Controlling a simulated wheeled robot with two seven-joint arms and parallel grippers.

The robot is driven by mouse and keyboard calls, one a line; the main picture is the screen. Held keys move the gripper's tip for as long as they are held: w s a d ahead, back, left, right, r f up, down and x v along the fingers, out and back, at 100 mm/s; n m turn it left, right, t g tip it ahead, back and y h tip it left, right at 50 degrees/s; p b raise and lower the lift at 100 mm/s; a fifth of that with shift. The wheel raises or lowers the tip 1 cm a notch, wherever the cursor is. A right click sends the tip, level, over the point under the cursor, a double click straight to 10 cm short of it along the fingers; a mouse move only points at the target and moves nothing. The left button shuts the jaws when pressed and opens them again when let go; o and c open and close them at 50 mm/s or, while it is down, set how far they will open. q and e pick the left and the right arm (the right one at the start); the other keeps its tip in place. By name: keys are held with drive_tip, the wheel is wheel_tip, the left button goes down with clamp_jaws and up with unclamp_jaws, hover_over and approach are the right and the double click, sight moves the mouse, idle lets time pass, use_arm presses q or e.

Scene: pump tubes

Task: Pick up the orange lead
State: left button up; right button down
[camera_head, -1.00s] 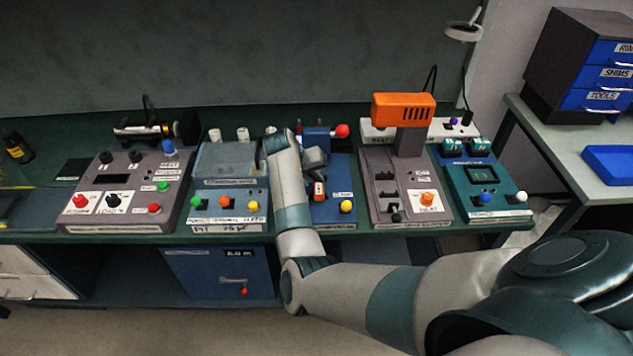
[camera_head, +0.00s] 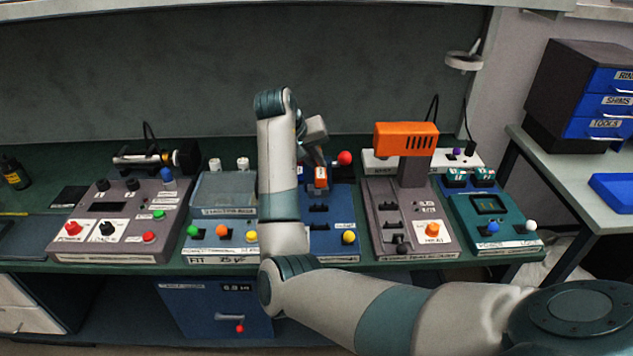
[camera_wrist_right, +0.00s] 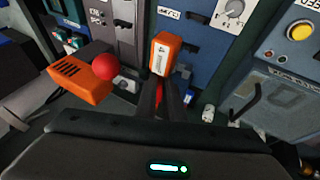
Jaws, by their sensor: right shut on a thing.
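The orange lead (camera_head: 320,177) shows as a small orange block with a pale label. In the right wrist view the orange lead (camera_wrist_right: 164,56) sits at the tips of the dark fingers of my right gripper (camera_wrist_right: 164,98), which is shut on it. In the head view my right gripper (camera_head: 317,160) is partly hidden by my own forearm, and the lead appears above the blue unit (camera_head: 330,225). The lower end of the lead is hidden by the fingers in the wrist view. My left gripper is not in view.
A red ball knob (camera_head: 344,158) stands close to the right of the gripper. A grey unit with an orange-topped post (camera_head: 405,140) is further right. A clear-lidded box (camera_head: 222,193) is to the left. A grey panel with knobs (camera_head: 117,213) is further left.

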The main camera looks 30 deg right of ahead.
drive_tip(key=shift+r, duration=0.75)
